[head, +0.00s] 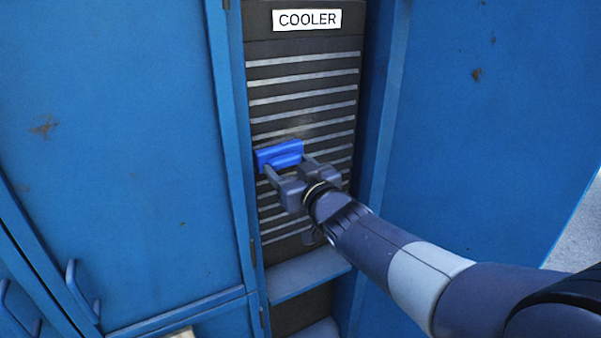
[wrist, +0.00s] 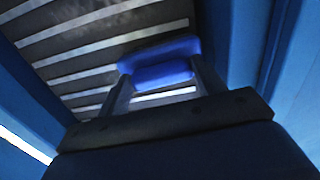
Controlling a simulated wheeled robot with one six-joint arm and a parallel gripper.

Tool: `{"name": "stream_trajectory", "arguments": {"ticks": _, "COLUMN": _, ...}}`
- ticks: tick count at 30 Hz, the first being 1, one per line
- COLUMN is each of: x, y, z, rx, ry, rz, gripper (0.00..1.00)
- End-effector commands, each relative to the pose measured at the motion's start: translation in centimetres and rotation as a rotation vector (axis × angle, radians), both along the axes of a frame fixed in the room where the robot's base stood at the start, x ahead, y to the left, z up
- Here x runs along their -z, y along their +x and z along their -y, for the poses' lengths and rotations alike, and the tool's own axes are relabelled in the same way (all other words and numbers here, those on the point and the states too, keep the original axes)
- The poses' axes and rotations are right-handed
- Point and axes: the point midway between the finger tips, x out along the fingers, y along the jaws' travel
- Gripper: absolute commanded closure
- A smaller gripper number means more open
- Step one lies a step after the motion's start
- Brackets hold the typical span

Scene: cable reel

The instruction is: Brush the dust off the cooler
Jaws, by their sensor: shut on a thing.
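The cooler (head: 302,60) is a tall dark panel with pale horizontal slats, set between blue cabinet walls under a white COOLER label (head: 307,19). My gripper (head: 290,168) is in front of its middle, shut on a blue brush (head: 279,155). The brush lies across the slats, close to or touching them; I cannot tell which. A faint pale dusty patch shows on the slats just above and right of the brush. In the wrist view the blue brush (wrist: 160,60) sits between both fingers, with the cooler slats (wrist: 80,45) behind it.
A blue cabinet door (head: 120,130) with a handle (head: 82,290) is on the left. A blue panel (head: 480,120) stands on the right. A blue ledge (head: 307,273) juts out below the slats. The recess is narrow, with walls at both sides.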

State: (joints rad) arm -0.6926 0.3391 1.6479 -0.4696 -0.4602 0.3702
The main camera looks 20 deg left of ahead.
Motion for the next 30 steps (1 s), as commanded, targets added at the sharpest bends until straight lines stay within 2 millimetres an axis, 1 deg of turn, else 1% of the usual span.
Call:
{"name": "stream_trajectory", "arguments": {"ticks": 3, "x": 0.0, "y": -0.5, "z": -0.4, "rx": -0.001, "ry": 0.004, "rz": 0.002, "gripper": 0.53}}
{"name": "stream_trajectory", "arguments": {"ticks": 7, "x": -0.3, "y": -0.6, "z": -0.4, "rx": 0.0, "ry": 0.002, "rz": 0.0, "gripper": 0.53}}
{"name": "stream_trajectory", "arguments": {"ticks": 15, "x": -2.3, "y": -0.4, "z": -0.6, "rx": 0.0, "ry": 0.003, "rz": 0.001, "gripper": 0.53}}
{"name": "stream_trajectory", "arguments": {"ticks": 18, "x": -2.5, "y": -0.3, "z": -0.6, "rx": 0.0, "ry": 0.003, "rz": 0.001, "gripper": 0.53}}
{"name": "stream_trajectory", "arguments": {"ticks": 30, "x": -2.4, "y": 2.1, "z": 1.5, "rx": 0.003, "ry": 0.001, "rz": -0.001, "gripper": 0.53}}
